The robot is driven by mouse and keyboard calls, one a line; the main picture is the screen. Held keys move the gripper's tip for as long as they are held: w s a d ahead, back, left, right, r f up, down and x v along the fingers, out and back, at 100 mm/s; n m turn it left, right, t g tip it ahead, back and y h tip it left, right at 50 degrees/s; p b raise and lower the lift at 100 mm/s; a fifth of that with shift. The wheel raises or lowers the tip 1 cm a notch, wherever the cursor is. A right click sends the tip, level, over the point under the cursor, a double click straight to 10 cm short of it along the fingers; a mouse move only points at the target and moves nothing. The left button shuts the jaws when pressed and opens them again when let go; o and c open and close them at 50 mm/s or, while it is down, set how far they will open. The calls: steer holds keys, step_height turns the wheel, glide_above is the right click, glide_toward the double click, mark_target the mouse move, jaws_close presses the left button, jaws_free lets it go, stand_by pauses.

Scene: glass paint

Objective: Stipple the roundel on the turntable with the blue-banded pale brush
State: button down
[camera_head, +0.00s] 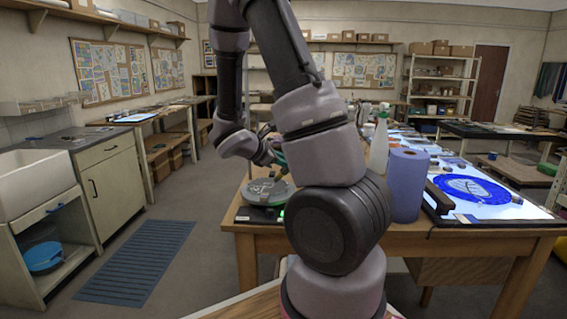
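The turntable (262,196) is at the left end of the wooden worktable. A grey disc, likely the roundel (268,187), lies on it, partly covered by my arm on the right. My gripper (274,157) is above and behind the turntable, mostly hidden by my own arm. I cannot tell whether its fingers are open or shut, or whether it holds anything. I cannot make out the blue-banded pale brush. Small dark and teal shapes show beside my gripper, too small to name.
A blue-purple paper roll (408,186) and a pale spray bottle (379,145) stand right of my arm. A lit panel (500,208) with a blue disc (462,189) lies further right. A sink cabinet (113,178) stands left. A blue-grey floor mat (137,262) lies on open floor.

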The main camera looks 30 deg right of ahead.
steer(key=shift+f, duration=0.9)
steer(key=shift+f, duration=0.25)
stand_by(0.4)
steer(key=shift+r, duration=0.15)
step_height(320, 180, up, 2)
stand_by(0.4)
steer(key=w+a, duration=0.1)
steer(key=w, duration=0.9)
steer(key=shift+a, duration=0.35)
steer(key=shift+s, duration=0.1)
